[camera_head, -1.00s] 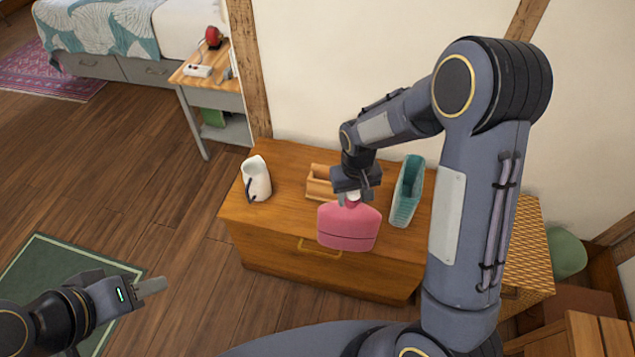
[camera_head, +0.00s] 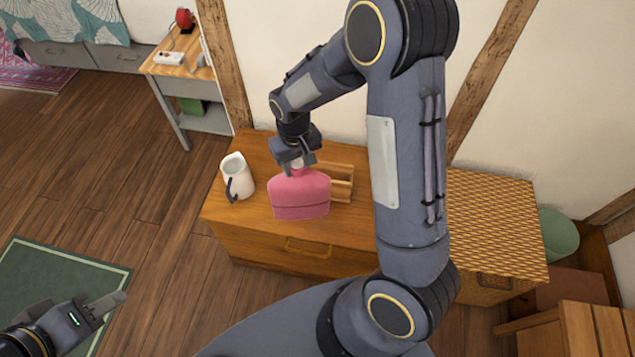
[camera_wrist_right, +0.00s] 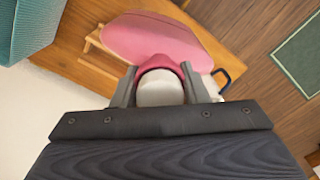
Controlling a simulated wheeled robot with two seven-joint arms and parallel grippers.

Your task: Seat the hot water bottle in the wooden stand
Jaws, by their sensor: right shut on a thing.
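The hot water bottle (camera_head: 300,196) is pink with a pale stopper and hangs neck up, body down, from my right gripper (camera_head: 297,166). That gripper is shut on its neck; the right wrist view shows both fingers beside the pale stopper (camera_wrist_right: 160,88) and the pink body (camera_wrist_right: 165,40) beyond. The wooden stand (camera_head: 343,183) is a slatted light-wood frame on the chest, just right of the bottle in the head view and partly hidden by it. The bottle is outside the stand. My left gripper (camera_head: 106,304) is low at the left, away from everything; its opening is unclear.
A white jug (camera_head: 236,174) with a dark handle stands left of the bottle on the wooden chest (camera_head: 260,225). A teal ribbed holder (camera_wrist_right: 35,25) shows in the right wrist view. A woven basket chest (camera_head: 495,225) stands to the right. The wall is close behind.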

